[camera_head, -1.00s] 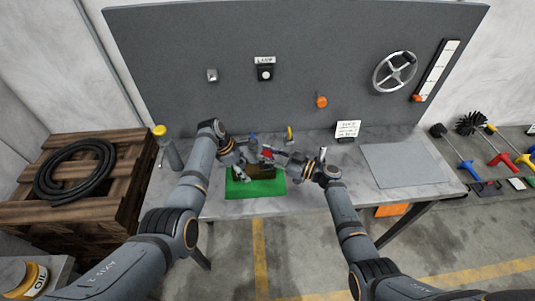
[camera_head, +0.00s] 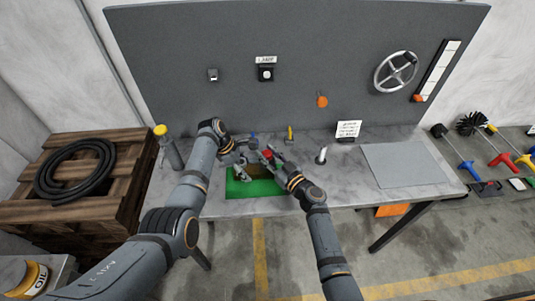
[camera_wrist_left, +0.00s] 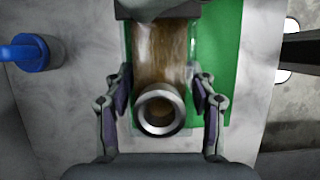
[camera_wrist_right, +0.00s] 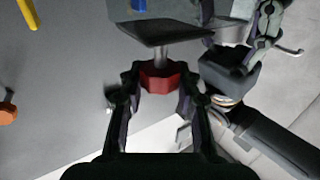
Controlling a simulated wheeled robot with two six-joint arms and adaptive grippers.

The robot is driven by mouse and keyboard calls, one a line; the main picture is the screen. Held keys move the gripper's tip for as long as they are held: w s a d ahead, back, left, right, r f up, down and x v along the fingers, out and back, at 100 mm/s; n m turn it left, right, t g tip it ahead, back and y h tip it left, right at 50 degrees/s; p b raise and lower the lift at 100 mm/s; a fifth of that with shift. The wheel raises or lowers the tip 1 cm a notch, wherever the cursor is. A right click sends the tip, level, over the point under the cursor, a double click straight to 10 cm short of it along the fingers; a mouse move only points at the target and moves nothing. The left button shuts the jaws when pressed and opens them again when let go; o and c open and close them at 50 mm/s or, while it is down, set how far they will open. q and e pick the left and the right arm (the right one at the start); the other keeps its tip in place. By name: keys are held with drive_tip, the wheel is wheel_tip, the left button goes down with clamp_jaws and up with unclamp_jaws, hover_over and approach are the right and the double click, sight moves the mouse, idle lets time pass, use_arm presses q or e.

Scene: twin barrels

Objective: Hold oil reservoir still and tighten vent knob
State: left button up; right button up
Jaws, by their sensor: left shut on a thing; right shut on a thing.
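The oil reservoir (camera_wrist_left: 162,50) is a clear block of brown oil with a grey top part and a round metal-ringed port (camera_wrist_left: 160,110). It stands over a green mat (camera_head: 240,188) on the bench, partly hidden by my arms in the head view. My left gripper (camera_wrist_left: 160,97) is shut on the reservoir, one finger on each side. The vent knob (camera_wrist_right: 160,77) is red and faceted, on a thin metal stem under a dark grey block. My right gripper (camera_wrist_right: 157,92) is shut on the knob. The knob also shows in the head view (camera_head: 267,153).
A blue handle (camera_wrist_left: 27,52) and a yellow handle (camera_head: 290,133) stand behind the work area. A metal post (camera_head: 321,156), a white sign (camera_head: 348,129) and a grey pad (camera_head: 403,164) are to the right. A yellow-capped bottle (camera_head: 170,150) stands at the bench's left end.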

drive_tip(key=o, duration=1.2)
drive_tip(key=v, duration=1.2)
